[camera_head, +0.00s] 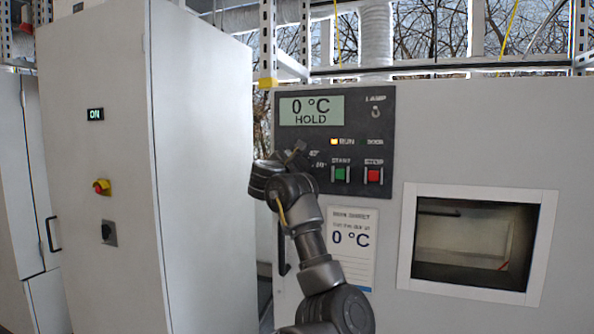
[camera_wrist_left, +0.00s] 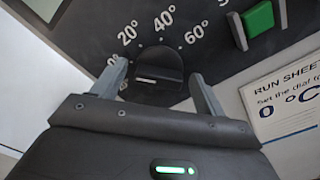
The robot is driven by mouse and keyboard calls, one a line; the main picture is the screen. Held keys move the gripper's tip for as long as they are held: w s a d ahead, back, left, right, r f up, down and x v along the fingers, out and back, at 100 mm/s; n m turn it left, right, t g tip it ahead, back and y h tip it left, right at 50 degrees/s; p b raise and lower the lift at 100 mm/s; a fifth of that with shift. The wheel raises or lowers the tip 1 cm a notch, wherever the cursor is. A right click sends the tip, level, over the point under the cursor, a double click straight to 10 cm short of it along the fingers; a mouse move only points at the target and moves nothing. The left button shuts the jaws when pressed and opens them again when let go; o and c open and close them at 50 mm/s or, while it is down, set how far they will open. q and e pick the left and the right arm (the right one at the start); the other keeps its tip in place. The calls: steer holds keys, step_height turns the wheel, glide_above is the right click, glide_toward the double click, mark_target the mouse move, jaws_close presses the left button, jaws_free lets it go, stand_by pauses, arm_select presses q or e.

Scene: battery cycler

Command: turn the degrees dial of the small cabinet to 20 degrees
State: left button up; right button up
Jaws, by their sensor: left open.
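The dark round degrees dial (camera_wrist_left: 155,72) shows in the left wrist view, with white marks for 20, 40 and 60 degrees around it and a partly hidden mark at left. A pale line lies across the dial's face; I cannot tell which mark it points to. My left gripper (camera_wrist_left: 158,72) is open, with one finger on each side of the dial; contact is unclear. In the head view my left gripper (camera_head: 296,154) covers the dial on the small cabinet's black panel (camera_head: 350,145). The display (camera_head: 311,111) reads 0 °C HOLD. My right gripper is out of view.
Right of the dial are a green START button (camera_head: 340,174) and a red STOP button (camera_head: 374,175). A run sheet (camera_head: 351,240) below reads 0 °C. A window (camera_head: 475,243) is at right. A tall white cabinet (camera_head: 205,180) stands close at left.

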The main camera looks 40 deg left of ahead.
arm_select(q)
steer(key=shift+c, duration=0.3)
steer(key=c, duration=0.9)
steer(key=shift+f+m+b, duration=0.15)
steer(key=shift+m+b, duration=1.4)
steer(key=shift+m, duration=2.45)
steer(key=o, duration=1)
steer(key=shift+w, duration=0.1)
steer(key=shift+c, duration=0.2)
